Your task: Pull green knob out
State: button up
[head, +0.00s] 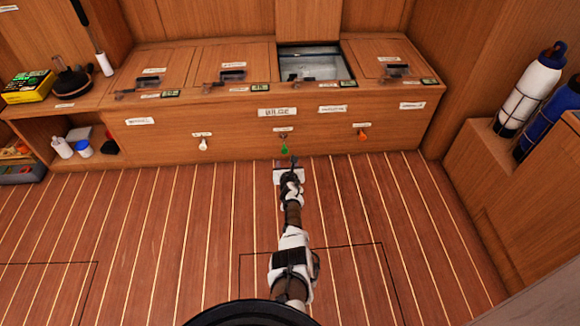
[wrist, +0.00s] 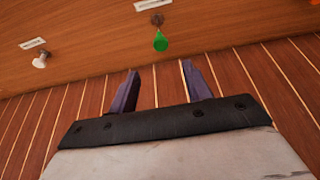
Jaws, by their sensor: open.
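The green knob (head: 284,149) is on the front of the wooden bench, under a small label and between a white knob (head: 203,144) and an orange knob (head: 362,135). In the wrist view the green knob (wrist: 160,41) shows at the top centre, on a short dark mount. My gripper (wrist: 158,75) is open and empty. Its two dark fingers point toward the bench front, and the green knob appears beyond their tips, apart from them. In the head view my gripper (head: 290,164) is close to the green knob, just below it in the picture.
The wooden bench (head: 230,142) has lidded sections on top, and one opening (head: 313,65) is uncovered. Bottles (head: 529,90) stand at the right. An open shelf at the left holds small containers (head: 62,148). The striped floor (head: 150,220) around my arm is clear.

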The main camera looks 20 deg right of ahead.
jog(key=shift+s+a+r, duration=0.15)
jog(key=shift+s+r, duration=0.05)
jog(key=shift+s, duration=0.25)
dwell(0.3)
